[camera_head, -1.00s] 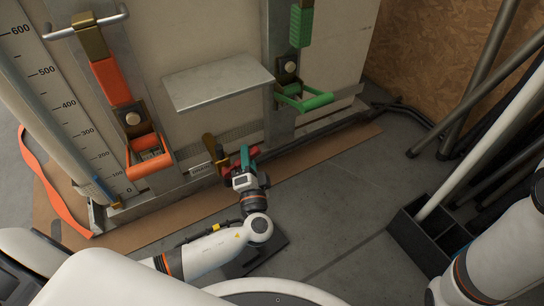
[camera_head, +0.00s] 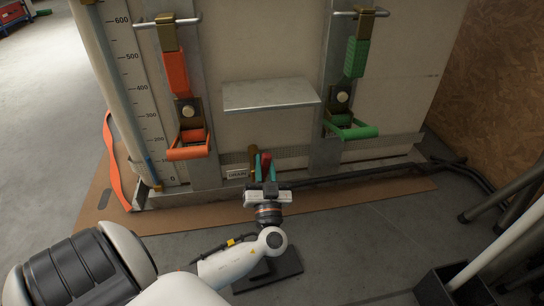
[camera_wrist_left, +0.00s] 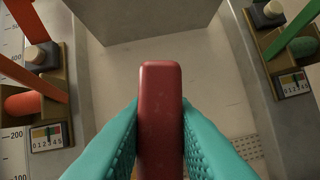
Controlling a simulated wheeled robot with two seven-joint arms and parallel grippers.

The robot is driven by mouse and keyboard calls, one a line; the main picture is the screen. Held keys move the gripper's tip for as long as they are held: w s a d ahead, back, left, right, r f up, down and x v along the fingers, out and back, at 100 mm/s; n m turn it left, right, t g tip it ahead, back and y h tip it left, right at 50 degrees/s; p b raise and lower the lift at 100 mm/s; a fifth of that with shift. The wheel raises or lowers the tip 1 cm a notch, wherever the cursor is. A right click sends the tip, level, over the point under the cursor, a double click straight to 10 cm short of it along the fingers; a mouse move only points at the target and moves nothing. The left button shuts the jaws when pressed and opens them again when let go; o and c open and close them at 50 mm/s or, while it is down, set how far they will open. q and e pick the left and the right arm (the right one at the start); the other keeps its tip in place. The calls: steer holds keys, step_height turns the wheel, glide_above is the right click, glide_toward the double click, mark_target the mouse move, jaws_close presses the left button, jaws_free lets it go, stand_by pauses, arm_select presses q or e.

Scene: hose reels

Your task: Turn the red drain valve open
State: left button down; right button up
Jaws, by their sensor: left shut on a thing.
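The red drain valve handle (camera_head: 266,158) is low on the tank front, beside its brass fitting (camera_head: 253,160) and a small drain label (camera_head: 237,173). In the left wrist view the red handle (camera_wrist_left: 161,115) stands lengthwise between the two teal fingers. My left gripper (camera_head: 264,170) is shut on the handle, with a finger against each side. In the left wrist view the left gripper (camera_wrist_left: 161,140) hides the handle's lower sides, and the valve stem cannot be seen. My right gripper is not in view.
A grey metal shelf (camera_head: 270,94) juts out above the valve. Orange (camera_head: 188,152) and green (camera_head: 352,132) handled latches flank it. A dark hose (camera_head: 370,176) runs along the tank's foot. A black bin with poles (camera_head: 450,288) stands at the right.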

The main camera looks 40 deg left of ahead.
arm_select(q)
steer(key=shift+s+a+r+n+g+y, duration=0.1)
steer(key=shift+s+a+n+g+y, duration=0.2)
steer(key=shift+n, duration=0.65)
steer(key=shift+s+a+n+g+y, duration=0.15)
steer(key=shift+s+n+g+y, duration=0.2)
steer(key=shift+n, duration=0.6)
steer(key=shift+g, duration=0.25)
steer(key=c, duration=1.2)
jaws_free()
steer(key=shift+c, duration=0.2)
